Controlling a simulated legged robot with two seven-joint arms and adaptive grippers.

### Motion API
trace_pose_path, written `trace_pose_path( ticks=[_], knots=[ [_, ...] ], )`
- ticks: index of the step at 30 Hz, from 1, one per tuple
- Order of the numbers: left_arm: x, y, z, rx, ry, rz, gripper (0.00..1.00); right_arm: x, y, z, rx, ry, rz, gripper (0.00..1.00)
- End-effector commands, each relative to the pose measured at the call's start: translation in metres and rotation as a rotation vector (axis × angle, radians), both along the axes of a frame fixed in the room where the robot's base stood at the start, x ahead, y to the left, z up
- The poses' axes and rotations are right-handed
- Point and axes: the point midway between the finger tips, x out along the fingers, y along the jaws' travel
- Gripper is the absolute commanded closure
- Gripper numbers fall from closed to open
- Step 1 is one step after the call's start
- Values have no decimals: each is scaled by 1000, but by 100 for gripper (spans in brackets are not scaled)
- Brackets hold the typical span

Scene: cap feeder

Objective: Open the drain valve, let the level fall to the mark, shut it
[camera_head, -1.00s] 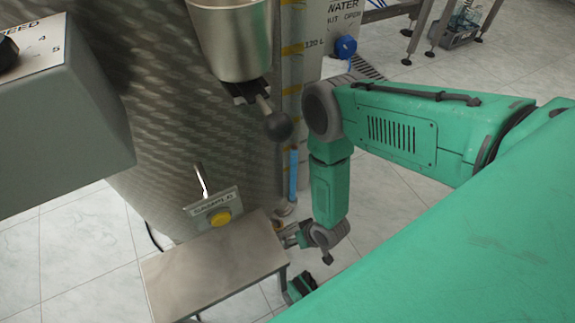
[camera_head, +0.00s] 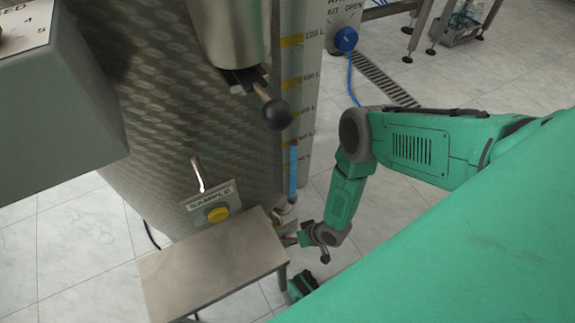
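A steel tank (camera_head: 160,110) carries an upright sight tube with a blue liquid column (camera_head: 293,170). Yellow marks (camera_head: 291,83) with litre figures run up the scale beside it; the column's top lies below the upper marks. A small pale fitting (camera_head: 284,208) sits at the tube's foot. I cannot clearly make out the drain valve; the low area beside the steel step is partly hidden. My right gripper (camera_head: 290,240) is down there, next to the step's right edge and just below the fitting. Its fingers are too small to tell open from shut. My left gripper is out of view.
A steel step (camera_head: 212,268) stands before the tank. A grey control box (camera_head: 70,100) juts in at left. A blue water knob (camera_head: 346,39) is at the back.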

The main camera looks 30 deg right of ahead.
Motion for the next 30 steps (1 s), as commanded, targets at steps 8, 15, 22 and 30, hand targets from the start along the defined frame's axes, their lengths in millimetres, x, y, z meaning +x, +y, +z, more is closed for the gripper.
trace_pose_path(
  ticks=[8, 15, 22, 30],
  knots=[
    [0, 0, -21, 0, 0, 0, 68, 14, 13, -30, 0, 0, 0, 39],
    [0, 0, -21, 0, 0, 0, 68, 16, 15, -32, 0, -1, 0, 39],
    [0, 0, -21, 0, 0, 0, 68, 16, 14, -32, 0, 0, 0, 77],
    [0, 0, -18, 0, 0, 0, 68, 16, 15, -31, -16, 2, 0, 90]
  ],
)
